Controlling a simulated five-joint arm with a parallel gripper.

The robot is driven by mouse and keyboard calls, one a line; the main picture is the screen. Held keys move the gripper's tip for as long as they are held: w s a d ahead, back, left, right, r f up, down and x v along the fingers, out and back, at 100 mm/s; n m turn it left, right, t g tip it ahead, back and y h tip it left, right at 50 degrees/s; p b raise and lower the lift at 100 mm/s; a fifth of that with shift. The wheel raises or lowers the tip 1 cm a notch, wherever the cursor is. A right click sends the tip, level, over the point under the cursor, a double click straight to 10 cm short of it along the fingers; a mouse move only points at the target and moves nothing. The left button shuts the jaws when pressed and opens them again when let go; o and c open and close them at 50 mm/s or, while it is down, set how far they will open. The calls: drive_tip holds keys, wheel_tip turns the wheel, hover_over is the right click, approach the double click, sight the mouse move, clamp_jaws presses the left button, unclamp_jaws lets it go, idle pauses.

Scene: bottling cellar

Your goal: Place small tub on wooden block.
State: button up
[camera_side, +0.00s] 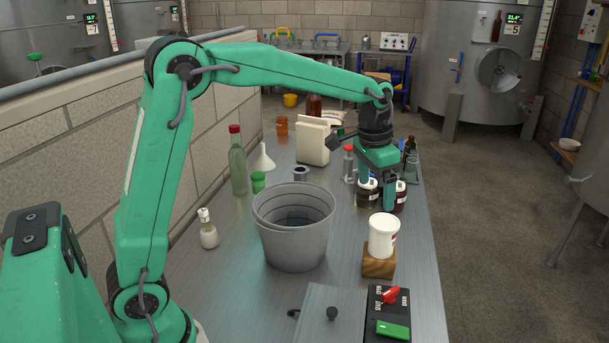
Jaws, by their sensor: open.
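A small white tub (383,236) stands upright on the wooden block (378,266), near the right edge of the bench. Its base appears to rest on the block's top. My gripper (376,194) is open and points down just behind the tub in this view. One finger reaches down close behind the tub's rim. No thing shows between the fingers clearly, and I cannot tell whether a finger touches the tub.
Dark jars (366,195) stand right by my gripper. A grey bucket (294,247) is left of the block. A switch box (388,313) and a metal lid (330,313) are in front. A green bottle (238,165) and a white container (312,142) stand farther back.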

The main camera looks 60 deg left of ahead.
drive_tip(key=s+r+n+t, duration=0.15)
drive_tip(key=s+r, duration=0.35)
drive_tip(key=s, duration=0.8)
drive_tip(key=s+a+f+n+t, duration=0.1)
drive_tip(key=s+f+t, duration=0.1)
drive_tip(key=s, duration=1)
drive_tip(key=shift+s+f, duration=0.4)
drive_tip(key=shift+f, duration=0.2)
drive_tip(key=shift+o, duration=0.2)
drive_tip(key=shift+t, duration=0.25)
